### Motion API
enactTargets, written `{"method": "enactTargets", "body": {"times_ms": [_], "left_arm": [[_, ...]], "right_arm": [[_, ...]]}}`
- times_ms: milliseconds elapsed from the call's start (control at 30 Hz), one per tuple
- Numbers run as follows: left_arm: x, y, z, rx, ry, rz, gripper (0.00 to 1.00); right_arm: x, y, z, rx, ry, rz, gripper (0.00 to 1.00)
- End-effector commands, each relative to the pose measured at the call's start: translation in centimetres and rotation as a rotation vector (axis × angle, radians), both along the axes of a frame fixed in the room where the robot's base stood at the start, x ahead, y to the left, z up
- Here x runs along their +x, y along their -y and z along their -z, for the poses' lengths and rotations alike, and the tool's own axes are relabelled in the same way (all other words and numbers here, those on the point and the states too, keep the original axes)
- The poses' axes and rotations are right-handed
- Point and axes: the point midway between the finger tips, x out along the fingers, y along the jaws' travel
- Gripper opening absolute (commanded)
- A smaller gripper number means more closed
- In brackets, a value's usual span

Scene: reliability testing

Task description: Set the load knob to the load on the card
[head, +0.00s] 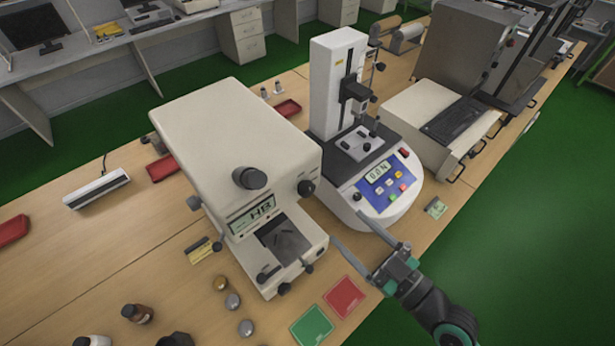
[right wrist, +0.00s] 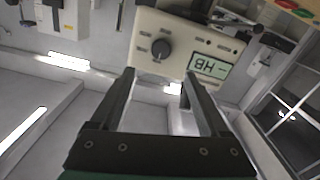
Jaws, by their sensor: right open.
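The cream hardness tester (head: 235,125) stands mid-table, its display (head: 252,215) reading HB. A dark knob (head: 306,188) sits on its right front. In the right wrist view, a dark round knob (right wrist: 160,48) is ringed by small labels beside the HB display (right wrist: 209,66), which appears upside down. My right gripper (head: 347,228) is open and empty, in front of the tester's right side and apart from the knob. Its fingers (right wrist: 159,75) point toward the knob panel. A small yellow-and-black card (head: 198,249) lies left of the tester; its text is unreadable. My left gripper is out of view.
A force tester (head: 340,85) with a blue panel stands close on the right. A green mat (head: 311,327) and a red mat (head: 344,297) lie at the front. Bottles (head: 138,313) and round metal pieces stand front left. A small greenish card (head: 436,207) lies right.

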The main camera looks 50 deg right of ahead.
Motion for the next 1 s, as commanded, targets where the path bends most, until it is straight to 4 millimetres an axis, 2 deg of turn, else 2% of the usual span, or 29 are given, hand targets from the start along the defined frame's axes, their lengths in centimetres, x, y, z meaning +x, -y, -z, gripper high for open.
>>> {"method": "enactTargets", "body": {"times_ms": [133,233,500,700,1000], "left_arm": [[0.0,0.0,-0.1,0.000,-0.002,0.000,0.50],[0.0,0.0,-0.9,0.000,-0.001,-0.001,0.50],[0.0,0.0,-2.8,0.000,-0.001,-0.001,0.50],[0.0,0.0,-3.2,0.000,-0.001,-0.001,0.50],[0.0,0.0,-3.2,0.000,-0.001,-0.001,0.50]], "right_arm": [[0.5,0.0,0.1,-0.001,0.002,-0.001,0.79],[1.9,0.2,-0.2,-0.001,0.002,-0.004,0.79],[7.8,0.7,-0.2,-0.002,0.004,-0.004,0.79],[10.9,1.0,0.1,-0.001,0.002,-0.003,0.79],[11.7,1.1,0.2,-0.001,0.002,-0.001,0.79]]}}
